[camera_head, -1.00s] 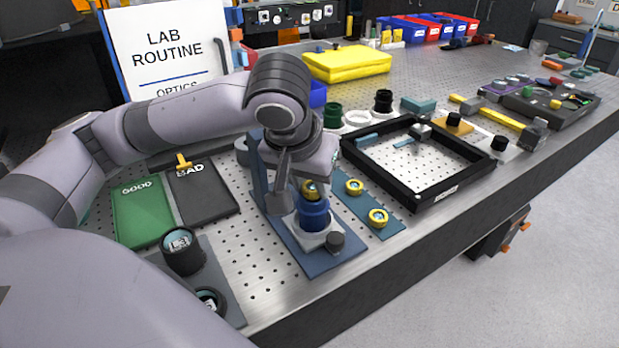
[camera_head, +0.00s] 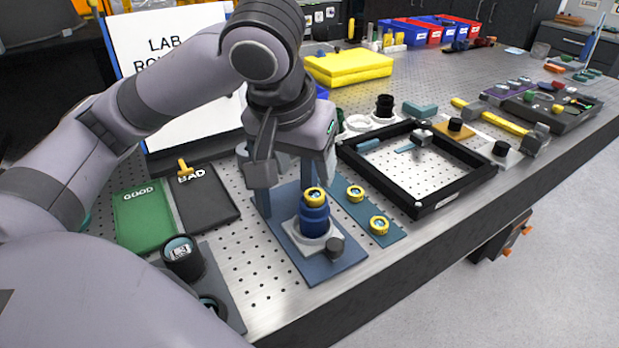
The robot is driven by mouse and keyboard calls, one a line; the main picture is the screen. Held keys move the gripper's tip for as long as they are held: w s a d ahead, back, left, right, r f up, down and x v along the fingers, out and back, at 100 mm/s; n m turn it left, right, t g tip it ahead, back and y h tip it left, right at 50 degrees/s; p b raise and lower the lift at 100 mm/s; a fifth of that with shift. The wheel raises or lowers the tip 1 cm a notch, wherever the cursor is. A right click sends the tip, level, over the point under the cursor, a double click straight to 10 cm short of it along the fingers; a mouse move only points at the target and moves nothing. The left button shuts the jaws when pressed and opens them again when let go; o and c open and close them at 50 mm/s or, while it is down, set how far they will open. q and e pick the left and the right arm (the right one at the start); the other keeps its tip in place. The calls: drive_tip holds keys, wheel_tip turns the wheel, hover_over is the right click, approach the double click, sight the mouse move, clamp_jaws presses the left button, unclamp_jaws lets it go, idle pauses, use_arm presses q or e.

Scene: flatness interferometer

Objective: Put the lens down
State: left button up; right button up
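A gold-rimmed lens (camera_head: 313,196) sits on top of the blue cylindrical holder (camera_head: 314,222), which stands on a blue base plate (camera_head: 345,268) with an upright at its back. Two similar gold-rimmed lenses, one (camera_head: 355,193) behind the other (camera_head: 379,225), lie on a blue-grey strip to its right. My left gripper (camera_head: 294,172) is above and behind the holder, pointing down. Its fingers are apart, and it is clear of the lens with nothing visible between them. My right gripper is not in view.
A green GOOD mat (camera_head: 144,222) and a dark BAD mat (camera_head: 207,205) lie to the left. A black square frame (camera_head: 455,196) stands to the right. Dark cylinders (camera_head: 185,262) sit on a grey plate at front left.

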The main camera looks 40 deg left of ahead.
use_arm(q)
drive_tip(key=shift+p+v, duration=0.55)
drive_tip(key=shift+v, duration=1.55)
drive_tip(key=shift+a, duration=0.1)
